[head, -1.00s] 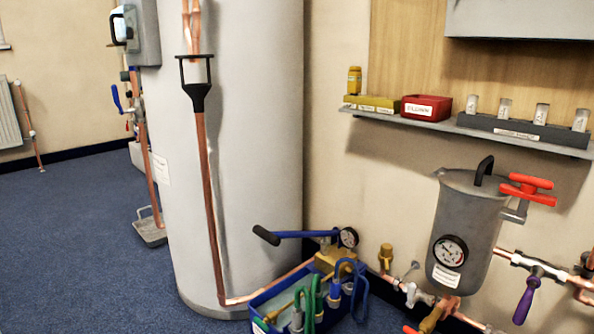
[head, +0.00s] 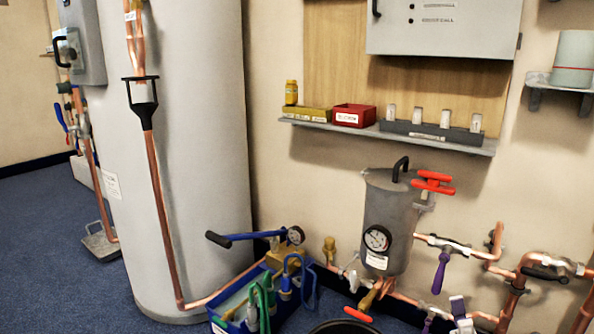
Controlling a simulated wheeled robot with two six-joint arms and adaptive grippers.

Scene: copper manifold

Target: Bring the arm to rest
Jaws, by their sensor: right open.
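Neither of my grippers can be made out in the head view, and no arm of mine shows clearly. The grey cylindrical vessel (head: 389,215) with a dial gauge (head: 377,238) and a red handle (head: 432,182) stands against the wall among copper pipes. A purple valve handle (head: 440,270) hangs on the pipe to its right. A red lever (head: 357,315) is below the vessel. Nothing is seen held or touched by a gripper.
A blue crate (head: 226,316) with green and blue hoses stands on the floor beside the large grey cylinder (head: 195,180). A shelf (head: 480,148) carries a red box (head: 354,115). A dark round rim (head: 345,327) shows at the bottom. Blue floor (head: 60,210) is clear at left.

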